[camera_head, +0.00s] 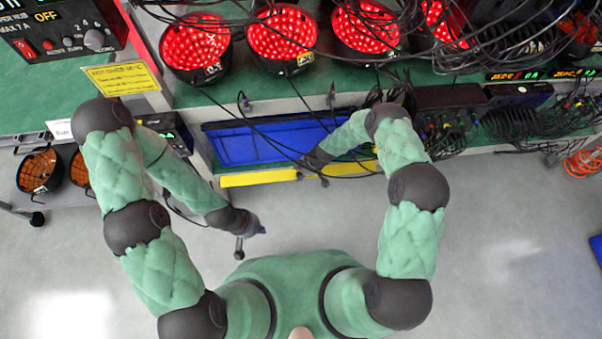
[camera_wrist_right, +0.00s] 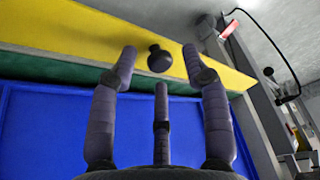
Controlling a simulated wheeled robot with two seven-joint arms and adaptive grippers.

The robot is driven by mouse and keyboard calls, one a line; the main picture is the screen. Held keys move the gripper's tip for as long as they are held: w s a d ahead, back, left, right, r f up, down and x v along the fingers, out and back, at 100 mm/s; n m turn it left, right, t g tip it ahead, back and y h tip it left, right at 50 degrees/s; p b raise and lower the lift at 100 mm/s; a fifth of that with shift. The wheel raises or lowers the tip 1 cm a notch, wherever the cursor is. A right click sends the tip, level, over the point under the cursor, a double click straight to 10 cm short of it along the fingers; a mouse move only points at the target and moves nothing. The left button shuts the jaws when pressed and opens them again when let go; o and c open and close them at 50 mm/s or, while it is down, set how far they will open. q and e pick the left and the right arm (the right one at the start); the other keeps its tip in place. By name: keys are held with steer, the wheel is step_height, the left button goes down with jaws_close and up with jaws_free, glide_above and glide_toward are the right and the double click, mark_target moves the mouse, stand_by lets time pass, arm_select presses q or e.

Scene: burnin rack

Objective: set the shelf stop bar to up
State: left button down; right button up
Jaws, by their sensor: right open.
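The yellow shelf stop bar (camera_head: 258,178) runs along the front edge of the blue shelf (camera_head: 240,147) in the head view. In the right wrist view the bar (camera_wrist_right: 85,38) crosses the top, with a round black knob (camera_wrist_right: 159,58) on it. My right gripper (camera_head: 318,172) is at the bar. In the wrist view my right gripper (camera_wrist_right: 160,62) is open, with fingertips on both sides of the knob, apart from it. Its contact with the bar is unclear. My left gripper (camera_head: 250,235) hangs low over the floor, away from the bar; its fingers are too small to judge.
Red-lit round lamps (camera_head: 283,40) and many black cables (camera_head: 470,35) fill the green bench above the shelf. Some cables hang across the bar near my right gripper. A control box (camera_head: 62,30) stands at upper left.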

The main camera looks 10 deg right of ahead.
jaws_close()
steer(key=shift+w+a+r+p, duration=0.1)
steer(key=shift+w+p, duration=0.05)
steer(key=shift+p, duration=0.3)
steer(key=shift+w, duration=0.1)
stand_by(0.6)
